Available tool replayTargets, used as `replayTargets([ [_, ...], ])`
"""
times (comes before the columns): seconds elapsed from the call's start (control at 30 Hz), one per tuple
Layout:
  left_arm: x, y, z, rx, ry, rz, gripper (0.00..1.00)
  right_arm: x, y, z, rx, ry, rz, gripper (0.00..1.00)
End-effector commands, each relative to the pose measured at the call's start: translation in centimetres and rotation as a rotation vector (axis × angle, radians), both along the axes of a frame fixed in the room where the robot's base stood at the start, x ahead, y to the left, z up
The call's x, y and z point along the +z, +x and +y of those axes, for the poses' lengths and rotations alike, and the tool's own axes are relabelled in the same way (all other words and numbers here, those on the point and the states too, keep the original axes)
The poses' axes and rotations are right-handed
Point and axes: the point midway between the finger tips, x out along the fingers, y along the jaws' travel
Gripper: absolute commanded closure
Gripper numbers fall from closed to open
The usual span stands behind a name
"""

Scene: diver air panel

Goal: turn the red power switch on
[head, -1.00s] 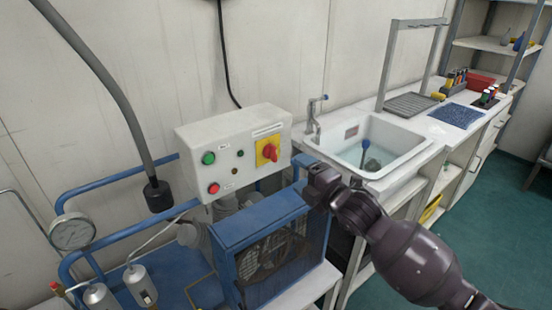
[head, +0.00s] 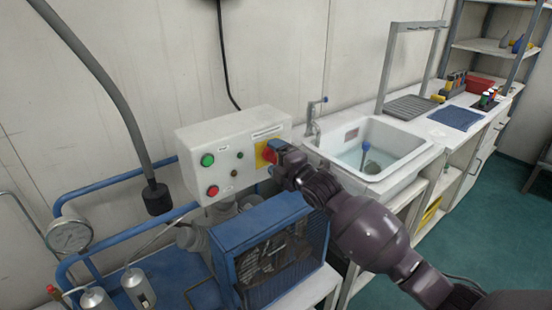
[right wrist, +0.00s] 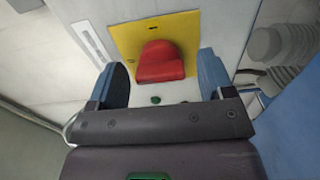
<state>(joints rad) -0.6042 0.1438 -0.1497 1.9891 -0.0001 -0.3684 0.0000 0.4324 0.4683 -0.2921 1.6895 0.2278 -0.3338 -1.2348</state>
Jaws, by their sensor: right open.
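The red power switch (head: 269,154) is a rotary knob on a yellow plate (head: 260,159) at the right of the pale control box. My right gripper (head: 275,153) is in front of the switch and hides part of it in the head view. In the right wrist view the red switch (right wrist: 160,63) stands between and beyond the two open blue fingertips (right wrist: 163,76), on the yellow plate (right wrist: 188,28). I see gaps between the fingers and the switch on both sides. My left gripper does not show.
The control box (head: 225,135) also carries a green button (head: 207,160) and a red button (head: 213,191). A blue-framed compressor fan (head: 268,250) stands below it. A sink (head: 370,150) lies to the right. A grey hose (head: 115,100) hangs at the left.

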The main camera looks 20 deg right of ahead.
Motion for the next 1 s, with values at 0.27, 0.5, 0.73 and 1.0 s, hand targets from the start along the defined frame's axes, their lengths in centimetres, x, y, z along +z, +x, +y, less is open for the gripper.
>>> replayTargets([
  [0.27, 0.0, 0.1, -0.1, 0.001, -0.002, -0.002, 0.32, 0.0, 0.0, 0.0, 0.0, 0.0, 0.0, 0.5],
  [0.5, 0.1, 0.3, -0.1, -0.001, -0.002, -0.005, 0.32, 0.0, 0.0, 0.0, 0.0, 0.001, 0.0, 0.75],
  [0.73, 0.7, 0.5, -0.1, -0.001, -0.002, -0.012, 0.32, 0.1, 0.0, 0.0, 0.0, 0.037, 0.013, 0.75],
  [1.0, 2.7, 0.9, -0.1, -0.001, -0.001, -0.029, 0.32, 0.3, -0.1, 0.0, 0.0, 0.19, 0.069, 0.75],
])
